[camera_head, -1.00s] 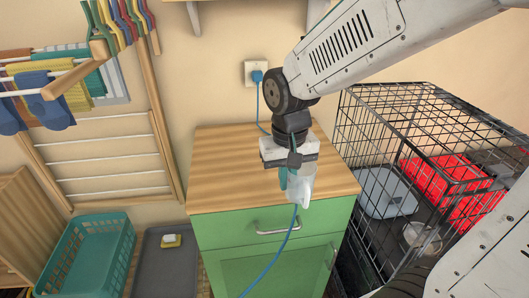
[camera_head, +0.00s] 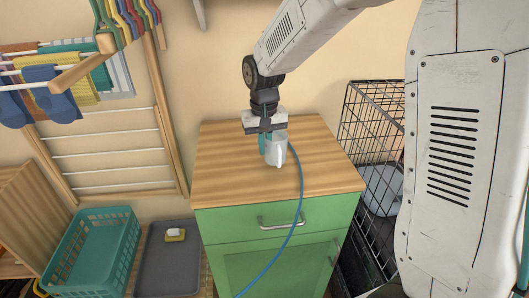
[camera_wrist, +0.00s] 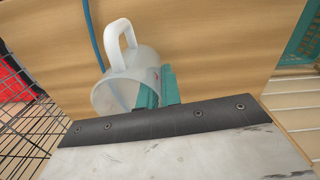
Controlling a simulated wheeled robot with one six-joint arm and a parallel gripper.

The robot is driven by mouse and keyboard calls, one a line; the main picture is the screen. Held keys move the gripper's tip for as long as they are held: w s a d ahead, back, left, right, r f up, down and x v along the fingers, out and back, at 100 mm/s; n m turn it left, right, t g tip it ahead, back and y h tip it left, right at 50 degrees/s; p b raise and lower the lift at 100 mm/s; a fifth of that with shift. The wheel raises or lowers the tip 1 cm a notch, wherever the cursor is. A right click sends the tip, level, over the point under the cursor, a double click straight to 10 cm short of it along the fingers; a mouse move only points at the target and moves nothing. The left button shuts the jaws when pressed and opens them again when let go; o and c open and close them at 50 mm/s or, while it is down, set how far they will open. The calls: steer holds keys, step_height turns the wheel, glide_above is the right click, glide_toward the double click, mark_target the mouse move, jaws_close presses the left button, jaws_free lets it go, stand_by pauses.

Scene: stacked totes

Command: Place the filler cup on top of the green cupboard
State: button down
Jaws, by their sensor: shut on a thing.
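The filler cup (camera_head: 277,150) is a translucent white cup with a handle. My gripper (camera_head: 264,143) is shut on its wall, with the cup hanging below the jaws over the wooden top of the green cupboard (camera_head: 225,185). In the wrist view the cup (camera_wrist: 125,62) shows its open mouth and handle, and the teal fingers (camera_wrist: 157,92) pinch its rim side. The wood top (camera_wrist: 215,40) lies behind it. I cannot tell whether the cup's base touches the top.
A blue cable (camera_head: 297,190) runs across the cupboard's top and down its front. A black wire crate (camera_head: 365,120) stands to the right. A teal basket (camera_head: 65,255) and a grey tray (camera_head: 165,270) with a yellow-and-white item lie at left. Much of the wooden top is bare.

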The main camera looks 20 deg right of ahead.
steer(key=shift+f, duration=1.25)
steer(key=shift+f, duration=0.1)
steer(key=c, duration=1.6)
jaws_free()
